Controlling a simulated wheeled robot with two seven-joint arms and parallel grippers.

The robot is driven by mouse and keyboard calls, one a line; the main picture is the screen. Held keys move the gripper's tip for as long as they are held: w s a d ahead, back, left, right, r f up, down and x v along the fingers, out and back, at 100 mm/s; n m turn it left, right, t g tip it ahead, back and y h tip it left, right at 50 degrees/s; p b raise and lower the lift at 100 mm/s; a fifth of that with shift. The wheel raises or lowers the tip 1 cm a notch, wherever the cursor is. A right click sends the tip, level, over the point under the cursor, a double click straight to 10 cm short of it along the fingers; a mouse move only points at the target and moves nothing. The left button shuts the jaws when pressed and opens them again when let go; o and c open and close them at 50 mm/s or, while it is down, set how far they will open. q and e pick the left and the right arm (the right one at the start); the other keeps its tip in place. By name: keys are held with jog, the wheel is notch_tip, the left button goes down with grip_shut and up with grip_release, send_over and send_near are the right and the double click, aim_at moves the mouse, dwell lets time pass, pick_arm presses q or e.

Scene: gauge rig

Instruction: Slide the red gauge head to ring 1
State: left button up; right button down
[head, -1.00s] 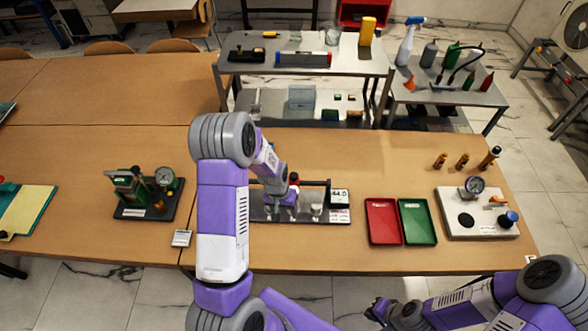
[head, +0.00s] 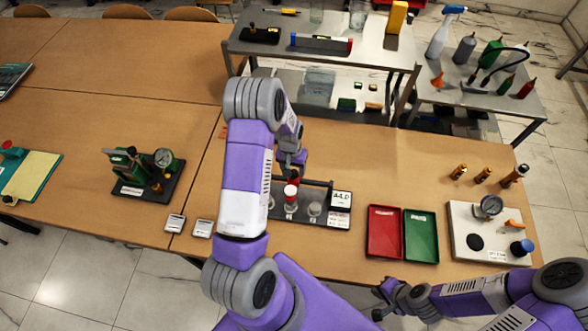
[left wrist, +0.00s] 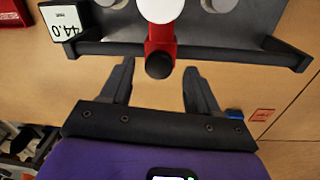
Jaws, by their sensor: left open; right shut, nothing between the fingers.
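The red gauge head (head: 292,191) sits on the dark rail of the gauge rig (head: 325,184), above a pale round piece. In the left wrist view the red head (left wrist: 161,40) shows with a dark knob end pointing toward my gripper. A display (head: 340,199) on the rig's right reads 44.0. Other pale round pieces (head: 315,208) stand on the rig; their ring numbers are not readable. My left gripper (head: 292,163) is open and empty, just behind the rail; its fingers (left wrist: 158,88) are apart from the red head. My right gripper (head: 380,301) is shut and empty at the front edge.
Red (head: 384,232) and green (head: 420,236) trays lie right of the rig, with a white gauge board (head: 470,222) further right. A green gauge stand (head: 143,175) and two small devices (head: 202,229) are left. My left arm hides part of the rig.

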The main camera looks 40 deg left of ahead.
pick_arm(q)
jog(key=shift+f, duration=0.75)
jog(key=shift+d, duration=0.1)
grip_shut()
